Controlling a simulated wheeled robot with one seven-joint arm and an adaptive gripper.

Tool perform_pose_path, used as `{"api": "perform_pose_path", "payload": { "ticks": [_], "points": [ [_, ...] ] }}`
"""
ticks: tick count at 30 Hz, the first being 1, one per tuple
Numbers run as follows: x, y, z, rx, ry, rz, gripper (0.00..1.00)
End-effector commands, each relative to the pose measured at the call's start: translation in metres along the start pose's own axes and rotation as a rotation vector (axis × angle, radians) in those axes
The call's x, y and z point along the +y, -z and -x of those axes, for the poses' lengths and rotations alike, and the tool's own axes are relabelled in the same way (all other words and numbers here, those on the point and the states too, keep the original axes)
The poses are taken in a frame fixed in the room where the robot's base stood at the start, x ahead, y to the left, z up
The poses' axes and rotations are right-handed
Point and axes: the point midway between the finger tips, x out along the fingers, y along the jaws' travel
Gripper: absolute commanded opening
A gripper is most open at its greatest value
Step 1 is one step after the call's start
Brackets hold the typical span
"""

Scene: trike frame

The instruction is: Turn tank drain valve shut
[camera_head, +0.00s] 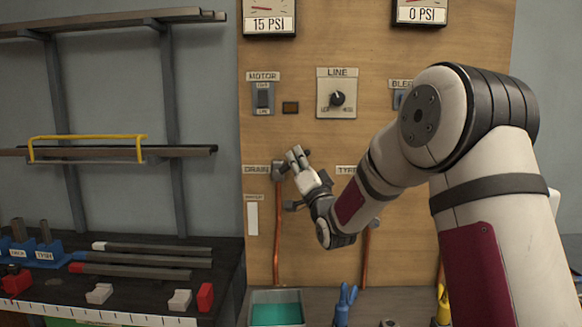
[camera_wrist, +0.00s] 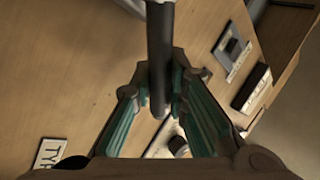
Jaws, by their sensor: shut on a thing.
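The drain valve (camera_head: 277,169) sits on the wooden panel just right of the DRAIN label (camera_head: 256,170), with a copper pipe (camera_head: 278,235) running down from it. My gripper (camera_head: 296,157) is at the valve and hides part of it. In the wrist view, the dark bar-like valve handle (camera_wrist: 160,45) stands between the fingers of my gripper (camera_wrist: 160,88), which are shut on it. The handle's exact angle to the pipe is hard to tell in the head view.
Above are the MOTOR switch (camera_head: 263,97), LINE knob (camera_head: 336,97) and gauges, one reading 15 PSI (camera_head: 269,18). A tray with teal content (camera_head: 277,296) stands below. A rack (camera_head: 100,150) and dark bench (camera_head: 150,290) are at left.

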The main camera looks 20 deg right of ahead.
Motion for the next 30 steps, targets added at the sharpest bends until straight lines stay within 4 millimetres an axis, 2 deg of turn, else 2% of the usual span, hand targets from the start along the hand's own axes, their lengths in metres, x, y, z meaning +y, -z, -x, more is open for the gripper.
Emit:
{"api": "perform_pose_path", "payload": {
  "ticks": [1, 15, 30],
  "points": [
    [0.008, -0.004, 0.003, 0.024, -0.001, -0.036, 0.0],
    [0.03, -0.011, 0.019, 0.25, -0.002, -0.374, 0.0],
    [0.038, -0.016, 0.025, 0.357, -0.005, -0.536, 0.0]
  ]
}}
